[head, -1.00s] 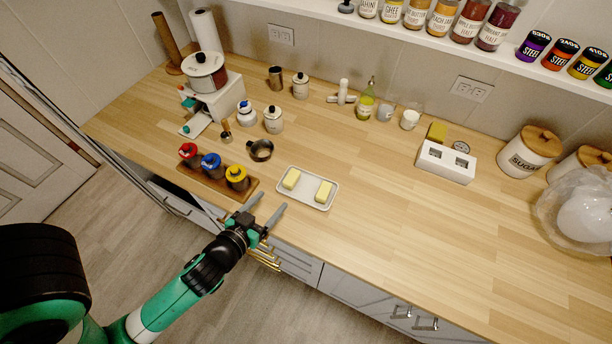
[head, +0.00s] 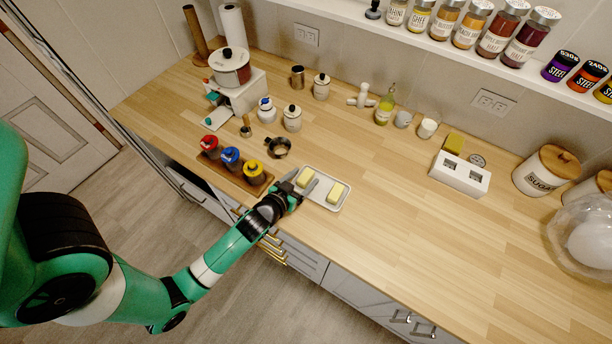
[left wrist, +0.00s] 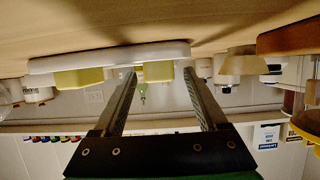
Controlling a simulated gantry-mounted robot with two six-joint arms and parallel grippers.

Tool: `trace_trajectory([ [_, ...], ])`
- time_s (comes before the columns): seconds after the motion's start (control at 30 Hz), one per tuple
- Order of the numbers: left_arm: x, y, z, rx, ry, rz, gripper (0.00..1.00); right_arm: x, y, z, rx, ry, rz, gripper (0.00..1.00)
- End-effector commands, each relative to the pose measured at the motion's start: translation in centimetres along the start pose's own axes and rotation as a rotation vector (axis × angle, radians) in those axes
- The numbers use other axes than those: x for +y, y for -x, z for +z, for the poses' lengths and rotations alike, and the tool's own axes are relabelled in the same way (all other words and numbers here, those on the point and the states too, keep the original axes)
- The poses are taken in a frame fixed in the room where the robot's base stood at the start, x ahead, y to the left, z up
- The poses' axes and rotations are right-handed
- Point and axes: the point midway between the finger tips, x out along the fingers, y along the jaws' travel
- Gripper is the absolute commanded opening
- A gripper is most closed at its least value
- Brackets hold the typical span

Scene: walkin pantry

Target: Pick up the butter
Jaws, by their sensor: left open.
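Two pale yellow butter blocks lie on a white tray (head: 326,203) near the counter's front edge, the left butter (head: 305,178) and the right butter (head: 336,193). My left gripper (head: 300,184) is open at the tray's left front side, its fingers pointing at the left butter. In the left wrist view, which looks upside down, that butter (left wrist: 158,72) shows between the two open fingers (left wrist: 160,76). The other butter (left wrist: 79,79) shows outside them, to the left. Contact with the butter cannot be told. My right gripper is not in view.
A wooden rack with red, blue and yellow-lidded jars (head: 232,162) stands close left of the tray. A dark metal cup (head: 278,147) is behind it. A white box (head: 460,175) stands further right. The counter right of the tray is clear.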

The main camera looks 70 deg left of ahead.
Motion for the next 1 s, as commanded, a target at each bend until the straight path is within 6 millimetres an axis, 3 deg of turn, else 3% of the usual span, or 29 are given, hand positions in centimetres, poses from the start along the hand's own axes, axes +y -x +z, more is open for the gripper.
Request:
trace_trajectory([
  [0.23, 0.00, -0.41, 0.02, 0.001, 0.000, 0.000, 0.75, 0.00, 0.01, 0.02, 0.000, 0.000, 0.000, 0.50],
  [0.27, 0.00, -0.40, 0.02, 0.000, 0.000, 0.000, 0.71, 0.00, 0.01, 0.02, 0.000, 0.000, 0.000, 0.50],
  [0.67, 0.00, -0.37, 0.03, 0.000, 0.000, 0.000, 0.00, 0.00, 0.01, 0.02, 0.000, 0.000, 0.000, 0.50],
  [1.0, 0.00, -0.33, -0.08, 0.001, 0.000, 0.000, 0.00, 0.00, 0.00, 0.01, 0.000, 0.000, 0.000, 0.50],
])
